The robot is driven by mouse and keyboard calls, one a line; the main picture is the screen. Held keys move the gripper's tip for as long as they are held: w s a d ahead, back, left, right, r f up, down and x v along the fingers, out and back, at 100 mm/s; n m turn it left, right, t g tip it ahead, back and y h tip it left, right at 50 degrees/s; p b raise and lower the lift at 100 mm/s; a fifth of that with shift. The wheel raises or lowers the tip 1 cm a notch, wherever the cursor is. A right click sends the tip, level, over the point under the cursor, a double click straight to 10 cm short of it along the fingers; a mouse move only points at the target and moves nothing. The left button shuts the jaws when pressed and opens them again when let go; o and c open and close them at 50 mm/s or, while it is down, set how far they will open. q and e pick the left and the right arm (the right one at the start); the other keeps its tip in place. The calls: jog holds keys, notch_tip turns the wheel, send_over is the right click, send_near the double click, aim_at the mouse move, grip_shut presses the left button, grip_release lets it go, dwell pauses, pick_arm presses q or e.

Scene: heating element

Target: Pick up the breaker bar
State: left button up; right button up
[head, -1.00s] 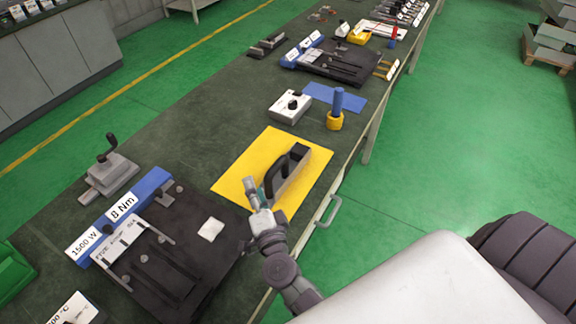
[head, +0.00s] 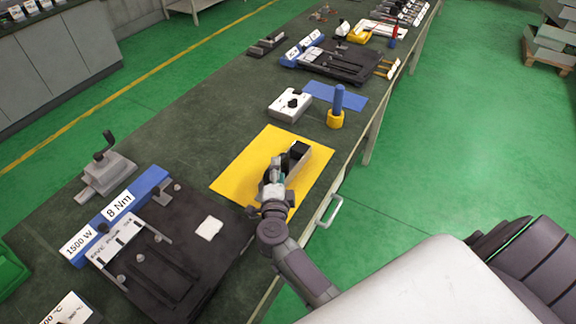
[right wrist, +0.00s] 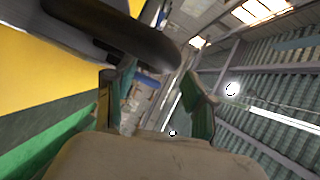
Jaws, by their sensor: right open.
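A grey block with a black arched handle (head: 298,151) sits on a yellow mat (head: 252,157); I take it to be the breaker bar, as no other thing lies on that mat. My right gripper (head: 274,175) is at the near end of this piece and hides part of the handle and block. In the right wrist view the dark handle (right wrist: 125,32) crosses the top, just beyond the green-padded fingertips of the right gripper (right wrist: 152,88). The fingers are apart with nothing held between them. I cannot tell whether they touch the handle. My left gripper is not in view.
A dark fixture plate (head: 185,265) with a blue labelled bar (head: 112,217) lies left of the mat. A crank vise (head: 106,174) stands farther left. Beyond the mat are a white box (head: 290,105) and a blue cylinder in a yellow ring (head: 335,119).

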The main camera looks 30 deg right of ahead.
jog(key=b+x, duration=0.1)
jog(key=x, duration=0.3)
jog(key=shift+s+d+f+b, duration=0.1)
jog(key=shift+s+d+b, duration=0.1)
jog(key=shift+b, duration=0.2)
jog(key=shift+w+d, duration=0.25)
jog(key=shift+w, duration=0.25)
jog(key=shift+s, duration=0.1)
jog(key=shift+c, duration=1)
grip_shut()
